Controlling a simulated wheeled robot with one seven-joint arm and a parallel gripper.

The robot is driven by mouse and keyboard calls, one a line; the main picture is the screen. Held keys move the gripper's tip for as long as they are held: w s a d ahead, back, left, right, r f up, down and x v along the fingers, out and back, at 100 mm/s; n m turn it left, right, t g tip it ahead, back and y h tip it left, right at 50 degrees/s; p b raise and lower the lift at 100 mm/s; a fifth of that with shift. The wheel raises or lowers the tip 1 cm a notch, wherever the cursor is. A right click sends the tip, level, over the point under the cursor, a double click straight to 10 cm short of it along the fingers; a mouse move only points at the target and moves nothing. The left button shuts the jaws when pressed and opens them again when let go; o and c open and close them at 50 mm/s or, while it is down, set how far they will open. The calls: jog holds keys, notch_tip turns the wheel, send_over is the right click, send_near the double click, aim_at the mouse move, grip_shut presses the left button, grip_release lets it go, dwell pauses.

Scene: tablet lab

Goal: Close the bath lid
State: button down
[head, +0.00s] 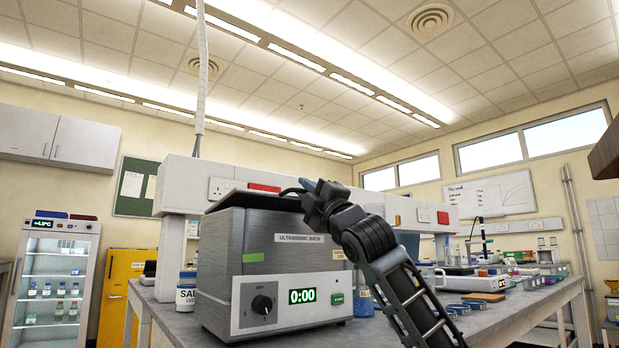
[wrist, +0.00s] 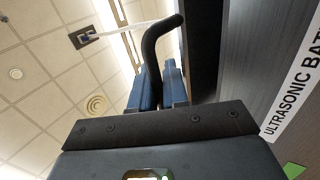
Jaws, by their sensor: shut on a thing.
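The ultrasonic bath (head: 262,245) is a grey metal box on the bench, its display reading 0:00. Its dark lid (head: 250,201) lies across the top, seen nearly edge-on from below; I cannot tell whether it rests fully on the rim. My gripper (head: 308,187) is at the bath's top right corner, by the lid's right end. In the wrist view, the black curved lid handle (wrist: 153,55) stands between the blue fingers of my gripper (wrist: 158,85), which is shut on it. The side of the bath (wrist: 262,50) is at the right there.
Blue dishes (head: 458,309) and other labware lie on the bench to the right. A white shelf beam (head: 180,185) runs behind the bath. A glass-door fridge (head: 55,285) stands far left.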

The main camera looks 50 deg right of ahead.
jog(key=shift+s+a+f+b, duration=0.1)
jog(key=shift+s+f+b, duration=0.1)
jog(key=shift+s+f, duration=0.3)
jog(key=shift+s+f+b, duration=0.15)
jog(key=shift+f+b, duration=0.05)
jog(key=shift+f, duration=0.45)
jog(key=c, duration=1.5)
grip_release()
jog(key=shift+s, duration=0.1)
jog(key=o, duration=0.3)
jog(key=shift+w+f, duration=0.15)
jog(key=shift+w, duration=0.05)
jog(key=v, duration=0.8)
jog(key=shift+p, duration=0.4)
jog(key=shift+w, duration=0.1)
